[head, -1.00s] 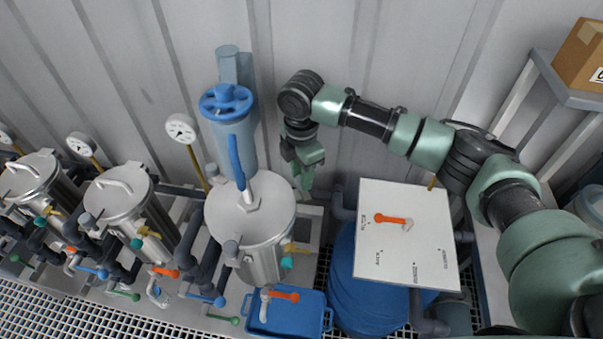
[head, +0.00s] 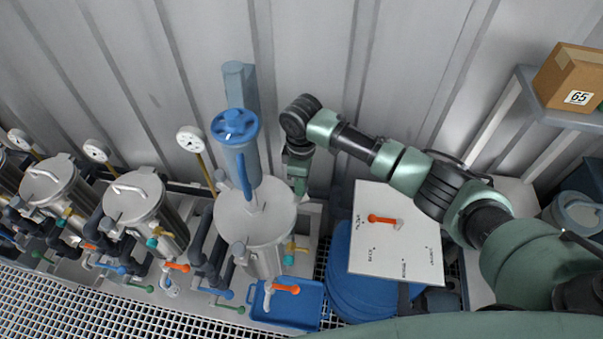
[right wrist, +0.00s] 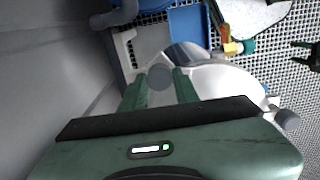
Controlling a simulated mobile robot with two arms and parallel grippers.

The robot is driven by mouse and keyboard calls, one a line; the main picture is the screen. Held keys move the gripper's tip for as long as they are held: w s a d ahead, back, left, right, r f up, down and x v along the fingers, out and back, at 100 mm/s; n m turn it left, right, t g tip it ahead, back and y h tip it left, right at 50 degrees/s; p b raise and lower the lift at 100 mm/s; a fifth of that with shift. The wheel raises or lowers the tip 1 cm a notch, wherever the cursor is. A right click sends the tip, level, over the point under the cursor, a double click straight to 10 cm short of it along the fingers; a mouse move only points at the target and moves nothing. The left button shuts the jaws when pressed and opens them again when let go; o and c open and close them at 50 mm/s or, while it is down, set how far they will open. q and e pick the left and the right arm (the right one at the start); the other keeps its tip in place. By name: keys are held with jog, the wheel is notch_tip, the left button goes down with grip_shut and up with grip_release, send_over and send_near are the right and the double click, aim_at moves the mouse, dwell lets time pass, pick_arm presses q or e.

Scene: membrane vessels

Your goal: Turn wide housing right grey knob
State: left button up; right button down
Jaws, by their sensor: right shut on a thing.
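The wide housing is the large steel vessel (head: 255,222) with a pale lid, in the middle of the head view. My right gripper (head: 299,188) points down at the lid's right rim and covers the right grey knob in the head view. In the right wrist view the round grey knob (right wrist: 160,77) sits between the two green fingers of the right gripper (right wrist: 161,86), which is shut on it. Other grey knobs show at the rim, one at the front (head: 239,250).
A blue tray (head: 290,312) lies in front. Smaller steel vessels (head: 135,198) stand left. A corrugated wall is close behind.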

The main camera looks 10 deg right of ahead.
jog(key=m, duration=0.2)
jog(key=shift+m+p, duration=0.35)
jog(key=shift+m, duration=0.05)
jog(key=m, duration=0.6)
jog(key=shift+m, duration=0.3)
jog(key=c, duration=1.1)
grip_release()
jog(key=shift+o, duration=0.2)
jog(key=shift+r, duration=0.1)
